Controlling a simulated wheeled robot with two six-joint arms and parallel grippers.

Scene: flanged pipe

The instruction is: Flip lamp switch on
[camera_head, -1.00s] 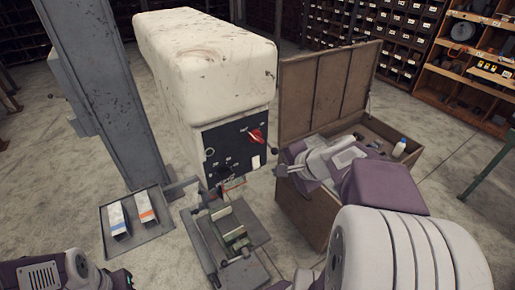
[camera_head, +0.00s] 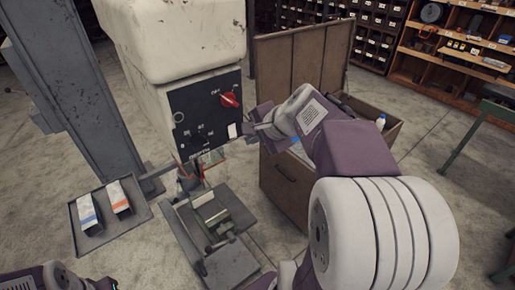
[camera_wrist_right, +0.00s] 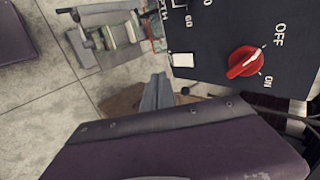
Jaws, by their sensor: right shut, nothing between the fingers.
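A black control panel (camera_head: 205,115) is on the front of the cream machine (camera_head: 170,45). It carries a red knob (camera_head: 229,100), which in the right wrist view (camera_wrist_right: 245,62) sits between OFF and ON labels with its white mark toward OFF. A small white rectangular switch (camera_head: 232,130) is below the knob; it also shows in the right wrist view (camera_wrist_right: 183,60). Which control is the lamp's, I cannot read. My right gripper (camera_head: 250,130) is shut and empty, just right of the white switch; its fingers (camera_wrist_right: 158,92) appear in the wrist view. Contact is unclear. Only part of my left arm shows.
A brown open crate (camera_head: 290,180) stands right of the machine, under my right arm. A vise-like fixture (camera_head: 215,215) sits below the panel. A tray (camera_head: 75,235) with two boxes is left of it. A grey column (camera_head: 75,90) stands at the left.

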